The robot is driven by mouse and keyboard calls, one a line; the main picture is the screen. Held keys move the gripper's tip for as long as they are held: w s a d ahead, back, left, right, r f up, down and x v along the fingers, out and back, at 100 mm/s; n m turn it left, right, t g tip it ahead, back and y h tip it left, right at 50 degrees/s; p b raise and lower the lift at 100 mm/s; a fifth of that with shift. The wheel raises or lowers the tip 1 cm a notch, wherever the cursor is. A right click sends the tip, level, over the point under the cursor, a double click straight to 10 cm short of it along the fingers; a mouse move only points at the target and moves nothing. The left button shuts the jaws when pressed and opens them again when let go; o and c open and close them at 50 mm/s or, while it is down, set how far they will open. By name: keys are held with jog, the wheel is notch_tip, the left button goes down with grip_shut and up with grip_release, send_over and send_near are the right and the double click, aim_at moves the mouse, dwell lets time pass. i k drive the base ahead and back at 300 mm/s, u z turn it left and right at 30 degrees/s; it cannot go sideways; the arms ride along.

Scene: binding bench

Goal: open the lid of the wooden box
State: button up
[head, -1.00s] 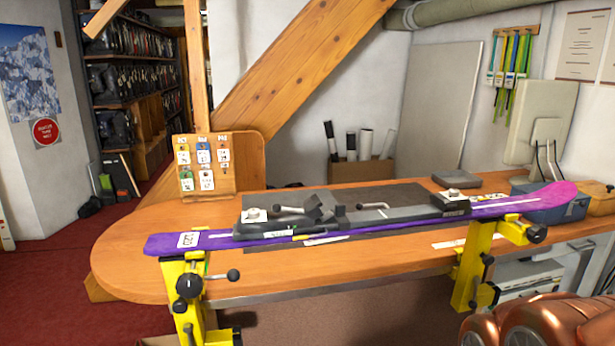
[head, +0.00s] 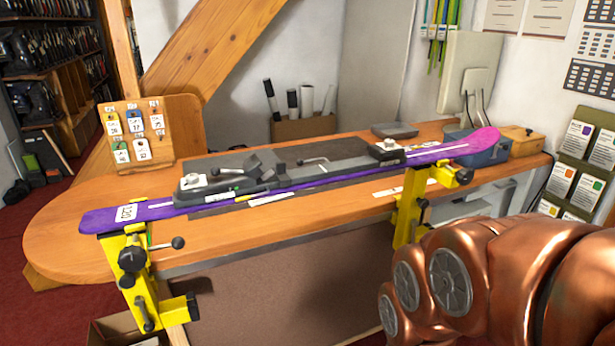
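The wooden box (head: 524,141) stands at the far right end of the bench, behind the tip of the purple ski. It is small and light brown, with a dark knob or catch on it. Its lid looks shut, though it is small in this view. A blue bin (head: 487,152) stands just left of it and hides part of its side. My gripper is not in view.
The purple ski (head: 290,187) lies across yellow vises (head: 130,262) along the bench's front edge. The wooden bench top (head: 70,215) has a dark mat. A card rack (head: 580,165) hangs on the right wall.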

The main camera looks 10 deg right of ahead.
aim_at(520, 135)
jog(key=z, duration=0.4)
jog(key=i, duration=1.3)
jog(key=z, duration=2.5)
jog(key=i, duration=1.3)
jog(key=u, duration=0.05)
